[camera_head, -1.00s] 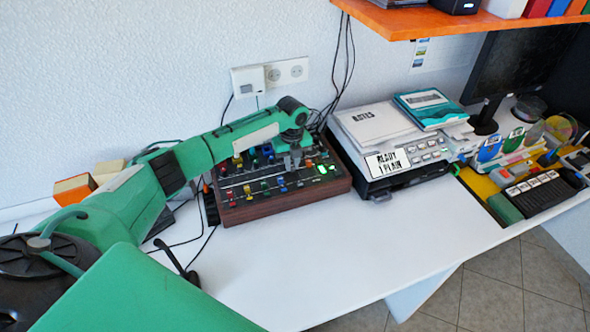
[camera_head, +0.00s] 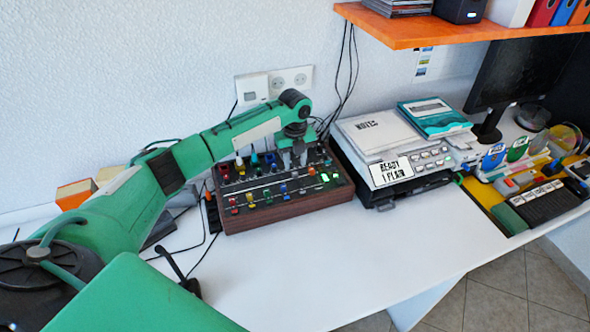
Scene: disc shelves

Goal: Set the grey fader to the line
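The mixer (camera_head: 285,212) is a dark panel in a brown wooden case on the white desk, with rows of coloured knobs and faders and green lit buttons at its right. My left gripper (camera_head: 293,165) points down over the upper right part of the panel. Its fingers look a little apart, and I see nothing held between them; contact with the panel is too small to tell. I cannot pick out the grey fader or its line for sure; the arm covers part of the panel. My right gripper is not in view.
A grey printer-like device (camera_head: 390,155) with papers and a teal book (camera_head: 435,117) stands right of the mixer. An orange shelf (camera_head: 450,32) hangs above. Black cables lie left of the mixer. The white desk (camera_head: 330,260) in front is clear.

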